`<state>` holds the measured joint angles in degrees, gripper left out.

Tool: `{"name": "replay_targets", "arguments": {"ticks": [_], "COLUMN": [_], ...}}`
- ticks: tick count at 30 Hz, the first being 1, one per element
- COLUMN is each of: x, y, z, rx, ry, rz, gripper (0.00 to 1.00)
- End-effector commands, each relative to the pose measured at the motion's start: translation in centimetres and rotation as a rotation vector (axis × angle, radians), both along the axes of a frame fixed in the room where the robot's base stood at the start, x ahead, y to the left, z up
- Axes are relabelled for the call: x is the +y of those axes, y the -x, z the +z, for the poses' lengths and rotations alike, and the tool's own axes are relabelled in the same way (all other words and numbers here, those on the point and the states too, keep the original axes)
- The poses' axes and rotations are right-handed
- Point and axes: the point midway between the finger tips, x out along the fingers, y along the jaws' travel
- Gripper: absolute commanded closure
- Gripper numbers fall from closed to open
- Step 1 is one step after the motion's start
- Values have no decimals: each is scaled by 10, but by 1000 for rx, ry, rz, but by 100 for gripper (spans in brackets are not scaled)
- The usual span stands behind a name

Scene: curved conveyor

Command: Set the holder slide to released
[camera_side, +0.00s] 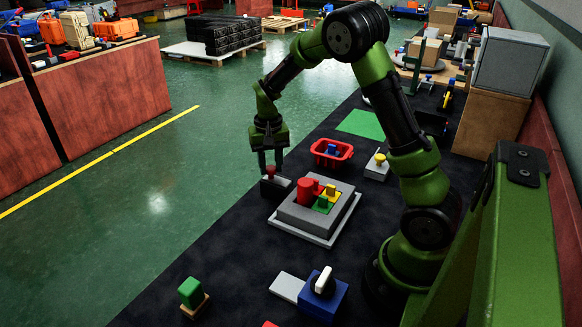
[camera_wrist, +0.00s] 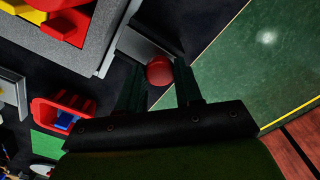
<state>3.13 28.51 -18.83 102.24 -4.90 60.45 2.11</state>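A round red knob (camera_wrist: 159,70) stands on a small dark grey block (camera_side: 275,186), which I take to be the holder slide; no label shows which setting it is in. The block lies by the left edge of the dark table, beside the grey tray. My gripper (camera_side: 268,160) points down right above the block. In the wrist view my gripper (camera_wrist: 159,82) has one finger on each side of the knob, with small gaps showing. The fingers look open; contact with the knob cannot be made out.
The grey tray (camera_side: 292,231) holds red, yellow and green pieces close to my gripper. A red basket (camera_side: 331,153) with blue pieces and a grey block with a yellow knob (camera_side: 380,158) stand behind. A blue box with a white handle (camera_side: 322,295) is in front.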

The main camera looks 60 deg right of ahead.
Motion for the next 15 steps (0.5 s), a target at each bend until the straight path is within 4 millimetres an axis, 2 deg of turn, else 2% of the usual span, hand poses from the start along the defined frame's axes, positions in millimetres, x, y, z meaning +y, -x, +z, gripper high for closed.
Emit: {"name": "replay_targets", "arguments": {"ticks": [1,5,15], "x": [0,0,0], "y": [-6,-5,-4], "z": [1,1,3], "rx": [-18,-16,-13], "ry": [6,6,4], "rz": [9,9,7], "gripper": [59,39,39]}}
